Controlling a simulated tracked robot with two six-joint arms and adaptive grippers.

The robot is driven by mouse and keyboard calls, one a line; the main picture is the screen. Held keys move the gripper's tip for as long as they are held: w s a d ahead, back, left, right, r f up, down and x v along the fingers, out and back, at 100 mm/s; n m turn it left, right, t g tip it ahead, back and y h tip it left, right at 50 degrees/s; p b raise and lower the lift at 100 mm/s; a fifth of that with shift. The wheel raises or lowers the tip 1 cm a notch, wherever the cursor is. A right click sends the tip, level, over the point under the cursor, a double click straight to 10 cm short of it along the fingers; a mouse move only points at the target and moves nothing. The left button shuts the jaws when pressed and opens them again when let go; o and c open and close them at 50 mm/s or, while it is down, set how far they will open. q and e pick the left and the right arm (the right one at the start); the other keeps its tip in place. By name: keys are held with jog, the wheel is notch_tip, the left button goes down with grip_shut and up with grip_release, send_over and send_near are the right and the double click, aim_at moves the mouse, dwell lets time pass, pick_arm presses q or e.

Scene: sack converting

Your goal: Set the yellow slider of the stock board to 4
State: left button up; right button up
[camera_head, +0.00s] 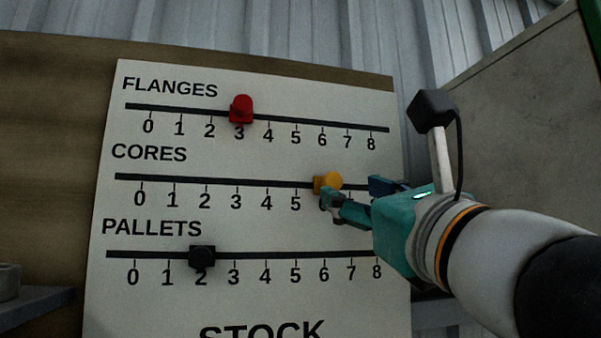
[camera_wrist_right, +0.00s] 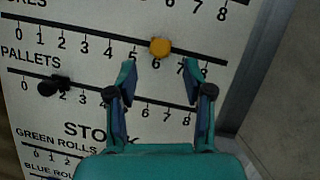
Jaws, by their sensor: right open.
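The stock board (camera_head: 150,305) is a white panel with rows of numbered slots. The yellow slider (camera_head: 328,182) sits on the CORES row at about 6, its number partly covered by my finger. In the right wrist view the yellow slider (camera_wrist_right: 159,46) is just above 6, beyond and between the spread fingertips. My right gripper (camera_head: 352,190) is open and empty, reaching in from the right, close to the slider; it also shows in the wrist view (camera_wrist_right: 160,72). I cannot tell whether a finger touches the slider. My left gripper is not in view.
The red slider (camera_head: 241,109) is at 3 on the FLANGES row above. The black slider (camera_head: 202,257) is at 2 on the PALLETS row below. A grey panel (camera_head: 540,100) stands to the right. The CORES slot left of the yellow slider is clear.

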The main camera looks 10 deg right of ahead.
aim_at(334, 184)
jog(key=p+x, duration=0.2)
jog(key=x, duration=0.5)
jog(key=shift+w, duration=0.2)
grip_shut()
jog(key=shift+a, duration=0.1)
